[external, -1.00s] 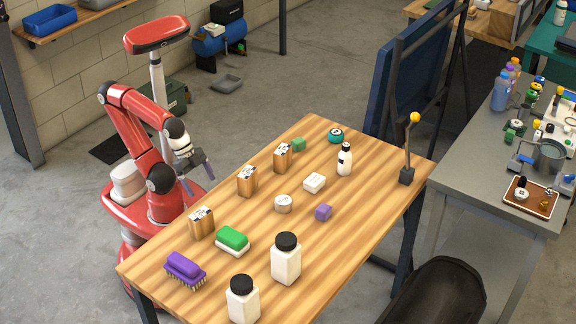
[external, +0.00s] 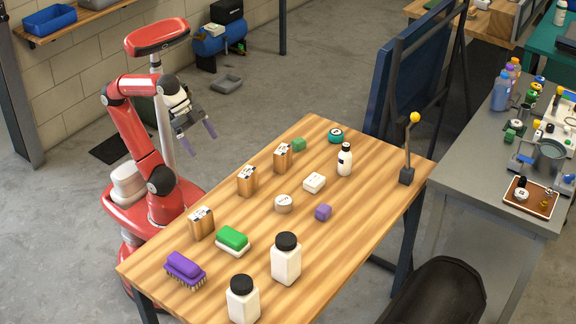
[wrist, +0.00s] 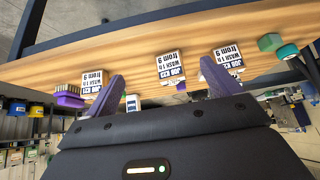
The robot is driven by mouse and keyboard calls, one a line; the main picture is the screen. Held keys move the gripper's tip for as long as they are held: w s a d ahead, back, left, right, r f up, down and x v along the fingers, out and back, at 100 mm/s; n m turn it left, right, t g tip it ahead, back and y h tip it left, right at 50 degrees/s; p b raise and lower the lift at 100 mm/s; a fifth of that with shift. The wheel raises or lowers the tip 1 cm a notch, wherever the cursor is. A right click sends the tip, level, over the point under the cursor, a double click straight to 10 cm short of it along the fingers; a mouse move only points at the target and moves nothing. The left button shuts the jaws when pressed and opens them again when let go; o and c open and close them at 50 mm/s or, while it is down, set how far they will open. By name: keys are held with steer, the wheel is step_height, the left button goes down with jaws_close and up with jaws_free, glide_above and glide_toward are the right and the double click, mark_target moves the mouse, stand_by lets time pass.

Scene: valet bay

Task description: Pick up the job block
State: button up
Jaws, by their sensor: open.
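Three wooden blocks with white printed labels stand upright along the table's left edge: a near one (external: 201,224), a middle one (external: 247,181) and a far one (external: 283,158). In the wrist view their labels read "JOB", "WASH 1h" and "from 9", on the left block (wrist: 94,82), centre block (wrist: 170,66) and right block (wrist: 229,61). The code after "JOB" is too small to read surely. My gripper (external: 197,142) is open and empty, raised off the table's left side, apart from all the blocks. In the wrist view its fingers partly cover the outer blocks.

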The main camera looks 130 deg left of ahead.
mark_target(245, 171)
steer(key=w+f+t+b, duration=0.1)
steer(key=w+t, duration=0.1)
steer(key=w, duration=0.2)
steer(key=w+f+n+t+y+b, duration=0.1)
steer(key=w+f+t+b, duration=0.1)
steer(key=w, duration=0.2)
steer(key=w+f+t+y+b, duration=0.1)
steer(key=w+t, duration=0.1)
steer(key=w, duration=0.2)
steer(key=shift+w+a+f+n+b, duration=0.1)
steer(key=shift+a+f+n+b, duration=0.2)
steer(key=shift+a+f+n, duration=0.1)
steer(key=x, duration=0.7)
steer(key=shift+w+a+r, duration=0.15)
steer(key=shift+w, duration=0.15)
steer(key=c, duration=1.1)
